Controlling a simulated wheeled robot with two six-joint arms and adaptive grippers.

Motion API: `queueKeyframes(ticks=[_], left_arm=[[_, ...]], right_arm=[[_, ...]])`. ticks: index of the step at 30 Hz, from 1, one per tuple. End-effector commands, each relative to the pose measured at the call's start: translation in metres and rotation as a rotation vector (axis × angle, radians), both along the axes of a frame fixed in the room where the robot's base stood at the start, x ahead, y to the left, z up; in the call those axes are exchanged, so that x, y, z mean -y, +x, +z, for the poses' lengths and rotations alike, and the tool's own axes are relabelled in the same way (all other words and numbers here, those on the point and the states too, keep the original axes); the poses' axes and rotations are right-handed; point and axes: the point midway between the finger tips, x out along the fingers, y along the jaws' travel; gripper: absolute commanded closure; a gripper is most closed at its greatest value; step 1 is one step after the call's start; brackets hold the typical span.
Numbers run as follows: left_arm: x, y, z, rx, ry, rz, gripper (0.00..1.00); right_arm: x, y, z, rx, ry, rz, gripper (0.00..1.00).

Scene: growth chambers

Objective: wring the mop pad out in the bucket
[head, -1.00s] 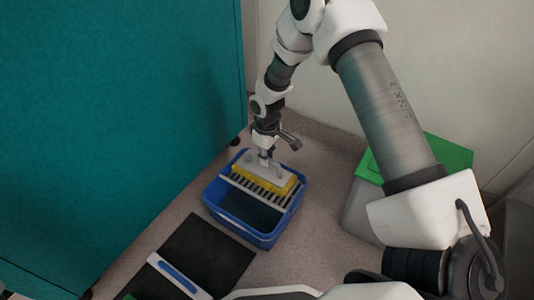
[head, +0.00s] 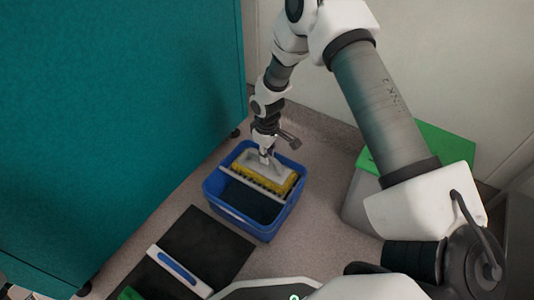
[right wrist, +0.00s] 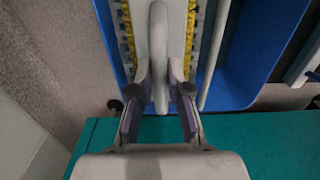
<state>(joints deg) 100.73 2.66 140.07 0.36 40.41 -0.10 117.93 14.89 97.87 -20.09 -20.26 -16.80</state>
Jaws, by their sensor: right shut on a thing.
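The mop pad (head: 275,185) is yellow under a light grey holder (head: 262,167) with a handle on top. It sits in the back part of the blue bucket (head: 264,233), down at the slotted wringer with its pale front bar (head: 250,183). My right gripper (head: 266,152) is above it, shut on the holder's handle. In the right wrist view the fingers (right wrist: 161,105) close on both sides of the grey handle (right wrist: 159,50). Yellow pad edges (right wrist: 191,35) show on either side. The pad's underside is hidden. My left gripper is out of view.
A teal cabinet (head: 110,120) stands close on the left of the bucket. A black mat (head: 205,240) with a white-and-blue flat tool (head: 178,271) lies in front. A grey bin with a green lid (head: 445,146) stands right. Bare floor (head: 312,190) lies between bin and bucket.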

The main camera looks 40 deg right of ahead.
Motion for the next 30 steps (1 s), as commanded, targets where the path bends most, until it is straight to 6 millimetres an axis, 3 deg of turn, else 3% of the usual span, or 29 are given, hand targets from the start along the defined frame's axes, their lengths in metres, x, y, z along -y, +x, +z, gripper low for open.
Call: queueKeyframes(ticks=[30], left_arm=[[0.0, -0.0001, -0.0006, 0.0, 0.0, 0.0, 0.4]], right_arm=[[0.0, 0.0001, -0.0082, 0.0, 0.0, 0.0, 1.0]])
